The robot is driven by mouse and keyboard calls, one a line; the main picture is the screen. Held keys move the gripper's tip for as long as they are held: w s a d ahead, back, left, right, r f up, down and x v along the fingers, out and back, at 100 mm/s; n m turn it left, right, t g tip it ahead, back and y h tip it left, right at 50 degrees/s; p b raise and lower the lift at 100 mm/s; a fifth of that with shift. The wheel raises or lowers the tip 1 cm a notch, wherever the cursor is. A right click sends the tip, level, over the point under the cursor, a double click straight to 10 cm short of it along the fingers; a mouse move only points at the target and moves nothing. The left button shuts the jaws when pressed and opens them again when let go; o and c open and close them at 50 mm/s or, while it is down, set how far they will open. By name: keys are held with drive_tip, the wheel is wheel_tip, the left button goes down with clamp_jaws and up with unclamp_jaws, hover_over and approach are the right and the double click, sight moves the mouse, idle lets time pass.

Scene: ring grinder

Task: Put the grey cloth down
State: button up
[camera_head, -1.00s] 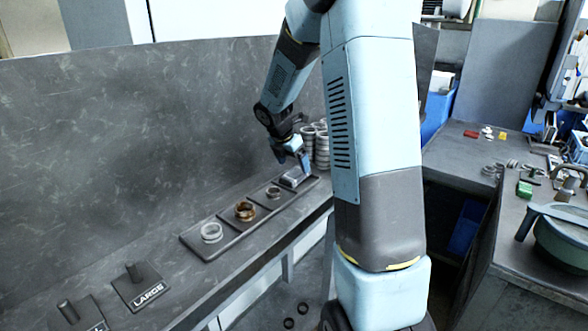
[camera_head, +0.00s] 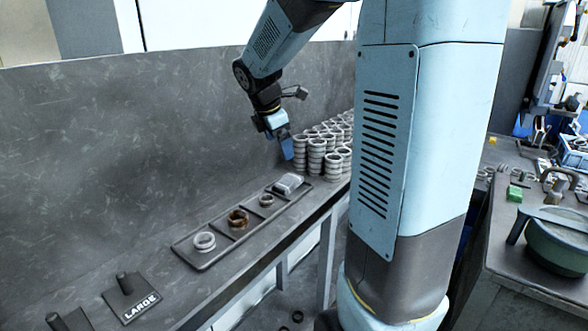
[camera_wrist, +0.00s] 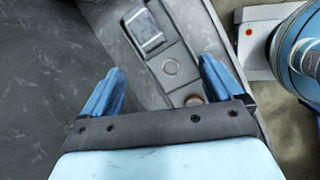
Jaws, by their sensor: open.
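The grey cloth (camera_head: 288,184) lies folded in the far-end compartment of the long dark tray (camera_head: 200,263) on the bench.
Stacks of grey rings (camera_head: 325,150) stand close to the right of my gripper. The tray also holds a small ring (camera_head: 266,200), a brown ring (camera_head: 238,219) and a larger pale ring (camera_head: 204,242). A post stand marked LARGE (camera_head: 131,297) is at the near left.

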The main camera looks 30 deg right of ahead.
drive_tip(key=s+a+r+m+t+y, duration=0.1)
drive_tip(key=s+a+r+m, duration=0.1)
drive_tip(key=s+m, duration=0.7)
drive_tip(key=s+a+r+m+t+y, duration=0.1)
drive_tip(key=s+a+m+t+y, duration=0.1)
drive_tip(key=s+a+m, duration=0.3)
drive_tip(key=shift+s+r+m+y, duration=0.35)
drive_tip(key=shift+s+m, duration=1.85)
drive_tip(key=shift+s, duration=3.1)
